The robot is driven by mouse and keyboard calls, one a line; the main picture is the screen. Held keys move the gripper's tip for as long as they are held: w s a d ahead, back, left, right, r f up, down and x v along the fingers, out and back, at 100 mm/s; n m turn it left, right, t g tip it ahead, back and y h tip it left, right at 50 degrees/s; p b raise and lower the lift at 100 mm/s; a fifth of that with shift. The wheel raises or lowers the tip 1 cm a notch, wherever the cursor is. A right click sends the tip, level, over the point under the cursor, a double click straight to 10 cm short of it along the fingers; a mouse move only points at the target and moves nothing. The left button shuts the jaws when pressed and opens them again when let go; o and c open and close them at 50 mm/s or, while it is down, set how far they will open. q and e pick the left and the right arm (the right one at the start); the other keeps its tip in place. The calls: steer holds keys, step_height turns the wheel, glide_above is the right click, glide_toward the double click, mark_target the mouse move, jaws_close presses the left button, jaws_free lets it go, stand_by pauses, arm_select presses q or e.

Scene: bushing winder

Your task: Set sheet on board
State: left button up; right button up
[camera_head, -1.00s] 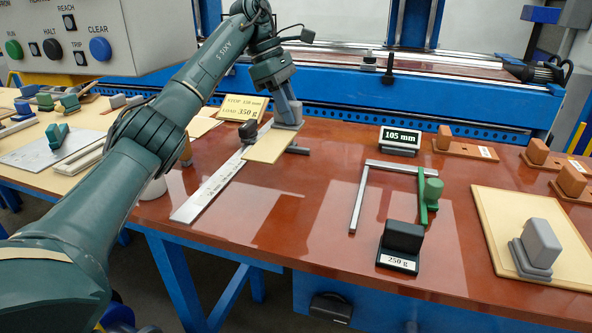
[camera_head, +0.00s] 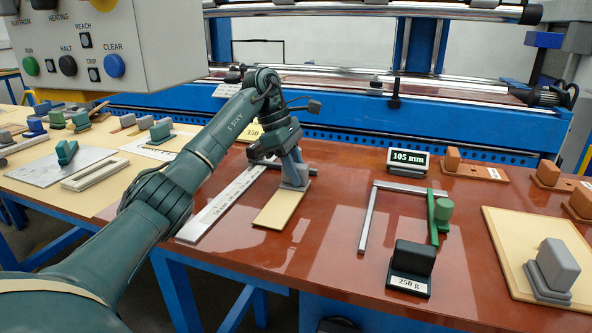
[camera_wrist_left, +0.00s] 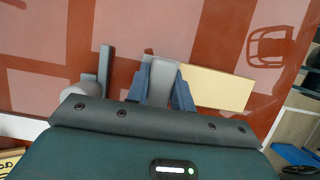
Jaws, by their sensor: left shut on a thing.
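A narrow tan sheet (camera_head: 279,209) with an upright grey grip block (camera_wrist_left: 161,80) at one end is at the middle of the red-brown table. My left gripper (camera_head: 294,180) is shut on the grey block. In the wrist view, the blue fingers close on both sides of the block, and the sheet (camera_wrist_left: 215,88) reaches out to the right. I cannot tell if the sheet touches the table or hovers just above it. A larger cream board (camera_head: 500,250) lies at the right, with a grey block (camera_head: 555,268) on it. My right gripper is not in view.
A steel ruler (camera_head: 222,203) lies left of the sheet. A metal frame with a green slide (camera_head: 437,220), a black 250 g weight (camera_head: 411,265) and a 105 mm display (camera_head: 408,162) stand between sheet and board. Brown blocks (camera_head: 470,168) sit at the back right.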

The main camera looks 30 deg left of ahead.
arm_select(q)
steer(key=shift+f, duration=0.2)
steer(key=o, duration=1)
steer(key=shift+r, duration=0.1)
steer(key=p+v, duration=0.1)
steer(key=v, duration=0.6)
steer(key=shift+a+r, duration=0.15)
steer(key=shift+r, duration=0.2)
steer(key=shift+f, duration=0.1)
